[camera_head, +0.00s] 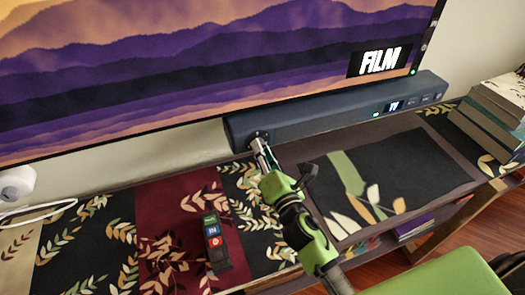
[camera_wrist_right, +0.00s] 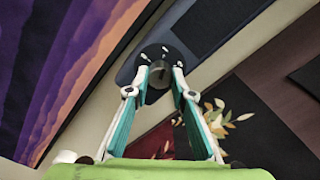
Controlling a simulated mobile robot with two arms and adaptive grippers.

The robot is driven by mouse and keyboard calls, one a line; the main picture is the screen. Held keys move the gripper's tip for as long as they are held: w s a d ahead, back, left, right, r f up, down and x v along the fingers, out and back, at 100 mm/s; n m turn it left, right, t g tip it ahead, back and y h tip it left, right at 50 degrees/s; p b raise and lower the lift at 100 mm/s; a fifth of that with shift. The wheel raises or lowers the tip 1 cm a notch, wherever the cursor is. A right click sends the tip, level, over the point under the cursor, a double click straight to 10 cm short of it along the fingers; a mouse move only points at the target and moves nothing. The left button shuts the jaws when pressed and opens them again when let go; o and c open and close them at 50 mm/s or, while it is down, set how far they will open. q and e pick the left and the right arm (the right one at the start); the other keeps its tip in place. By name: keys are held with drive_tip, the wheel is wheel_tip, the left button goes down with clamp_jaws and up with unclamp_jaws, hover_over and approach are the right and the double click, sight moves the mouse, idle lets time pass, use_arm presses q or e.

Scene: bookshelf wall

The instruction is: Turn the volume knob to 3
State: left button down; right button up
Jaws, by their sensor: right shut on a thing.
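The dark soundbar (camera_head: 330,110) stands on the shelf below the TV screen. Its volume knob (camera_wrist_right: 158,76) is a small dark grey cylinder on a round black dial (camera_wrist_right: 168,54) with a few white marks; the numbers are too small to read. My right gripper (camera_head: 260,145) reaches up to the soundbar's left end, and its fingertips hide most of the knob in the head view. In the right wrist view my right gripper (camera_wrist_right: 159,72) has one fingertip on each side of the knob, shut on it. My left gripper is not in view.
The TV screen (camera_head: 200,60) shows purple hills and the word FILM. A remote (camera_head: 213,240) with coloured buttons lies on the patterned runner. A book stack (camera_head: 490,112) is at the right, a white rounded device (camera_head: 17,182) at the left. A green chair (camera_head: 440,275) is at lower right.

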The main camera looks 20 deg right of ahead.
drive_tip(key=m+p, duration=0.2)
drive_tip(key=m, duration=0.5)
drive_tip(key=m+p, duration=0.2)
drive_tip(key=m, duration=0.6)
drive_tip(key=m+p, duration=0.2)
drive_tip(key=m, duration=0.5)
drive_tip(key=shift+r+m+p, duration=0.25)
drive_tip(key=shift+m+p, duration=0.05)
drive_tip(key=shift+m, duration=0.1)
idle(0.3)
drive_tip(key=o, duration=1.1)
drive_tip(key=shift+w+f, duration=0.1)
drive_tip(key=s, duration=1.2)
drive_tip(key=shift+d, duration=0.25)
